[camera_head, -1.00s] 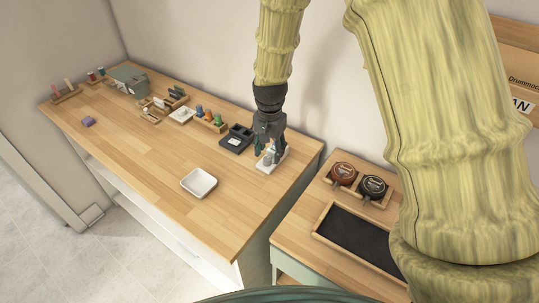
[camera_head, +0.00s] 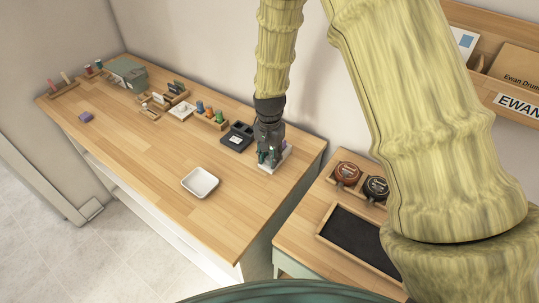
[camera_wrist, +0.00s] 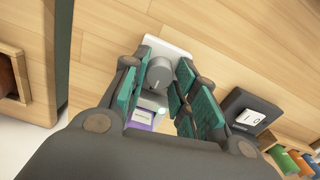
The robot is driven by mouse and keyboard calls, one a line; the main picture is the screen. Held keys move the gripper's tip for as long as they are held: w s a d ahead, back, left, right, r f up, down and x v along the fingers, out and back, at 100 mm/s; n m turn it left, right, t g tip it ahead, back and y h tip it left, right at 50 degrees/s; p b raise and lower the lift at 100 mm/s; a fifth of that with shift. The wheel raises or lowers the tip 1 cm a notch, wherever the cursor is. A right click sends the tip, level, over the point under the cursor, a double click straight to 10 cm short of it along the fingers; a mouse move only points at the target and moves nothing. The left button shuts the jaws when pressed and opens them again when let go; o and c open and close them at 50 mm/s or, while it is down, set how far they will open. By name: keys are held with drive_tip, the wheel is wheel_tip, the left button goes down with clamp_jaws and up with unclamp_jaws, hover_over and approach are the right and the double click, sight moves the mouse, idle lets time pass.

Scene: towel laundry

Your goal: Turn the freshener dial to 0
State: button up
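The freshener (camera_head: 286,157) is a small white-based unit near the right end of the long wooden counter. In the wrist view its white base (camera_wrist: 178,47) carries a round grey dial (camera_wrist: 159,72), with a purple-and-white labelled part (camera_wrist: 144,119) below it. The dial's setting marks are too small to read. My gripper (camera_head: 268,158) is low over the freshener and hides much of it in the head view. In the wrist view my gripper (camera_wrist: 161,73) is open, with its teal-padded fingers on either side of the dial. I cannot tell whether a finger touches it.
A dark switch box (camera_head: 237,137) stands close left of the freshener. A rack of coloured pegs (camera_head: 211,119) is farther left, and a white dish (camera_head: 200,182) is in front. A lower side table (camera_head: 292,240) with two round tins (camera_head: 347,173) is right. The counter front is mostly clear.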

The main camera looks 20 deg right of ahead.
drive_tip(key=shift+s+r, duration=0.2)
drive_tip(key=shift+r, duration=0.1)
drive_tip(key=c, duration=0.3)
drive_tip(key=shift+w, duration=0.1)
drive_tip(key=shift+n, duration=0.8)
clamp_jaws()
drive_tip(key=o, duration=1)
unclamp_jaws()
drive_tip(key=shift+o, duration=0.2)
